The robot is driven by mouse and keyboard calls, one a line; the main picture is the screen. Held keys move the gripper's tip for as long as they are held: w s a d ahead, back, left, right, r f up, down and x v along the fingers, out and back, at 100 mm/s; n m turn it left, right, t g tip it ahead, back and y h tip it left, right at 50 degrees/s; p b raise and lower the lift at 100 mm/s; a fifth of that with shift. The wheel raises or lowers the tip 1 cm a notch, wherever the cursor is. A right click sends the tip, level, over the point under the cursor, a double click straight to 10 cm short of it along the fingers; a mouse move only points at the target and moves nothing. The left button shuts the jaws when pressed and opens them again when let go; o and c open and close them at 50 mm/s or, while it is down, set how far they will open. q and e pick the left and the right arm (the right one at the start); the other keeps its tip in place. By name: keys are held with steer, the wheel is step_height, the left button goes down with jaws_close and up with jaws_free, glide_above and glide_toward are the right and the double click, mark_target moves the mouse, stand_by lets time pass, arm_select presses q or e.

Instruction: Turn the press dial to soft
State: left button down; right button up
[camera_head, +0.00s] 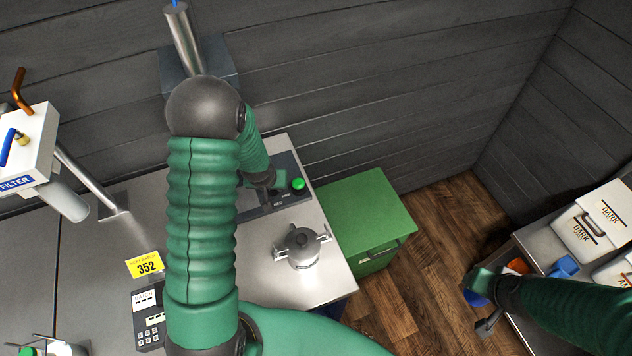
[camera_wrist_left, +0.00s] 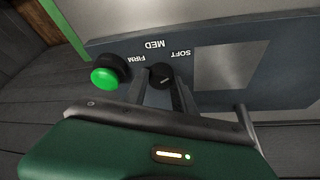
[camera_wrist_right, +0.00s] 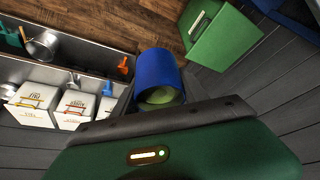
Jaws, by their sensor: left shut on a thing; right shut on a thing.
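The press dial (camera_wrist_left: 161,73) is a small black knob on a grey panel (camera_wrist_left: 110,43), with SOFT, MED and FIRM marked around it, upside down in the left wrist view. My left gripper (camera_wrist_left: 160,88) is shut on the dial, one finger on each side. A pale mark shows on the dial, but its setting is unclear. In the head view my left gripper (camera_head: 262,190) is over the panel and hides the dial. My right gripper (camera_wrist_right: 157,97) is shut on a blue cylinder (camera_wrist_right: 158,67) with a pale green end, away from the press.
A green button (camera_head: 298,184) sits beside the dial. A lidded metal pot (camera_head: 302,247) stands on the steel counter (camera_head: 265,275). A green cabinet (camera_head: 350,205) stands right of it. White bins (camera_head: 583,238) stand on the right bench, near my right arm.

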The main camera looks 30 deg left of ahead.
arm_select(q)
steer(key=c, duration=1)
jaws_free()
steer(key=shift+w, duration=0.1)
steer(key=shift+c, duration=0.2)
steer(key=v, duration=1.1)
steer(key=shift+r, duration=0.4)
steer(key=shift+a, duration=0.1)
